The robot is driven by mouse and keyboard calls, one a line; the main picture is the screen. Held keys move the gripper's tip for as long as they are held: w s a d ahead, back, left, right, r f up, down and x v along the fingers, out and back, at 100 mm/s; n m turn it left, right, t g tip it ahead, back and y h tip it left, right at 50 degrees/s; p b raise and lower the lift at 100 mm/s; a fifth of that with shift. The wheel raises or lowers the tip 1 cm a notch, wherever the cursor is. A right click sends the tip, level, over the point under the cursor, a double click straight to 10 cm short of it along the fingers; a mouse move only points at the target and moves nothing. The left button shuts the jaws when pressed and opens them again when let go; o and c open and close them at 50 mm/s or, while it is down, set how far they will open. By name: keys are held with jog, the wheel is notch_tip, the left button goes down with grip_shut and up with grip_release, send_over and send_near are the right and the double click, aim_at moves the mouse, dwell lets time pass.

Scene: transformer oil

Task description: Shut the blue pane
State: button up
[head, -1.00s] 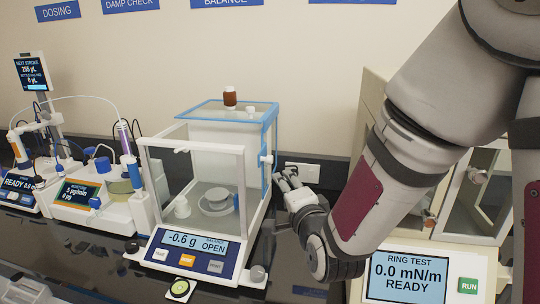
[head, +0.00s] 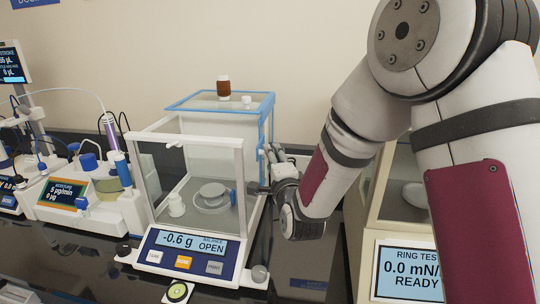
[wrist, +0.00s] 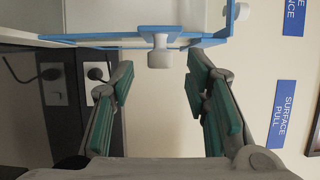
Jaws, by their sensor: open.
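The balance (head: 205,258) has a glass chamber, and its display reads -0.6 g and OPEN. A blue-framed pane (head: 268,125) shows at the rear of its right side; its lower part is partly hidden by my gripper. In the wrist view the blue frame (wrist: 100,43) crosses the top, with a white knob (wrist: 160,55) standing out from it. My gripper (head: 264,170) is at the balance's right side. In the wrist view my gripper (wrist: 158,78) is open, with a finger on either side of the knob's line. I see no clear contact with the knob.
A brown bottle (head: 223,87) and a small white piece (head: 246,100) stand on the balance's blue-edged top. A pan (head: 211,196) and a white cup (head: 176,205) are inside. The ring tester (head: 405,270) stands right; the moisture unit (head: 85,205) stands left.

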jog(key=shift+w+a, duration=0.2)
jog(key=shift+w, duration=0.6)
jog(key=shift+w+a, duration=0.15)
jog(key=shift+w, duration=0.65)
grip_shut()
